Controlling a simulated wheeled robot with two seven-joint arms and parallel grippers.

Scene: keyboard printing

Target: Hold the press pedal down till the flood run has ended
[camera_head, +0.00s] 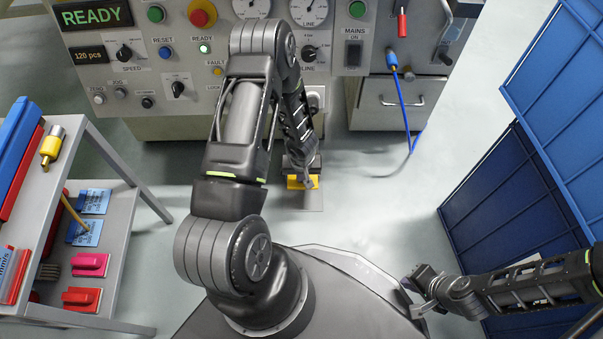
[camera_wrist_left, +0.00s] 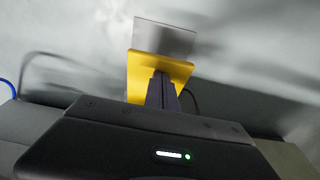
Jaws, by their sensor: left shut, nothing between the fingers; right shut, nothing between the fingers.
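The yellow press pedal (camera_head: 293,183) is on the floor in front of the press and is partly hidden by my left arm. My left gripper (camera_head: 306,180) points down at it, shut and empty. In the left wrist view, the closed fingertips (camera_wrist_left: 161,76) overlap the yellow pedal plate (camera_wrist_left: 180,68), with a pale flat plate (camera_wrist_left: 165,38) beyond it. I cannot tell how far the pedal is pressed. The press's green display (camera_head: 92,15) reads READY. My right gripper (camera_head: 415,298) is shut and empty at the lower right, away from the pedal.
The press panel (camera_head: 130,75) holds knobs, gauges and a red stop button (camera_head: 199,14). A blue cable (camera_head: 402,100) hangs from it. A grey shelf cart (camera_head: 110,235) stands left. Floor between is clear.

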